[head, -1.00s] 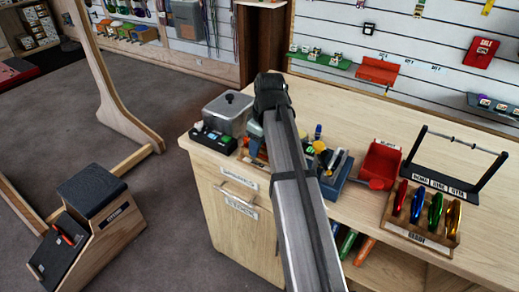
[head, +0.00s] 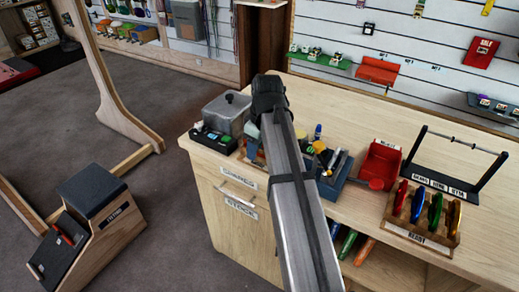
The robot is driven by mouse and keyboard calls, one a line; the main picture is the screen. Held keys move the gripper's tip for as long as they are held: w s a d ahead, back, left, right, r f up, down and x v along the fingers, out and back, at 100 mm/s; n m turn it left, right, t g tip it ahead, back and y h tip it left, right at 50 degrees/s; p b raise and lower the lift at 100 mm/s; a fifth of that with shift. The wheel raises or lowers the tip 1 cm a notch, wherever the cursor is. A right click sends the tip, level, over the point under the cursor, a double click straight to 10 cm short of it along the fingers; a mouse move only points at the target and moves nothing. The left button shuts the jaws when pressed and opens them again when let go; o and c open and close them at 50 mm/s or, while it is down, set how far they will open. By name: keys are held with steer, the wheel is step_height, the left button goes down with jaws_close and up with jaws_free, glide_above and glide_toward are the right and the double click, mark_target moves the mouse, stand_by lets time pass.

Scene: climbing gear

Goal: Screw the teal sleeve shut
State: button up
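I cannot make out the teal sleeve in the head view. My arm crosses the middle of the worktop (head: 385,120) and covers part of what stands there. The fingers of my gripper are hidden behind my own arm, so I see neither whether they are open nor whether they hold anything. A wooden rack (head: 420,238) at the right front holds red (head: 402,202), blue (head: 417,204), green (head: 435,210) and gold (head: 453,216) carabiners, all upright. No teal part shows on them.
A lidded grey bin (head: 228,112) and a black box (head: 213,139) stand at the left end. Right of my arm are a blue holder (head: 334,188) with tools, a red bin (head: 381,163) and a black bar stand (head: 455,165). The back of the worktop is clear.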

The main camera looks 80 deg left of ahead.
steer(key=shift+r, duration=0.85)
steer(key=shift+r, duration=0.55)
steer(key=shift+w+a, duration=0.1)
steer(key=shift+w+a, duration=0.35)
steer(key=shift+f, duration=0.2)
steer(key=shift+d+f, duration=0.1)
steer(key=shift+f, duration=1.15)
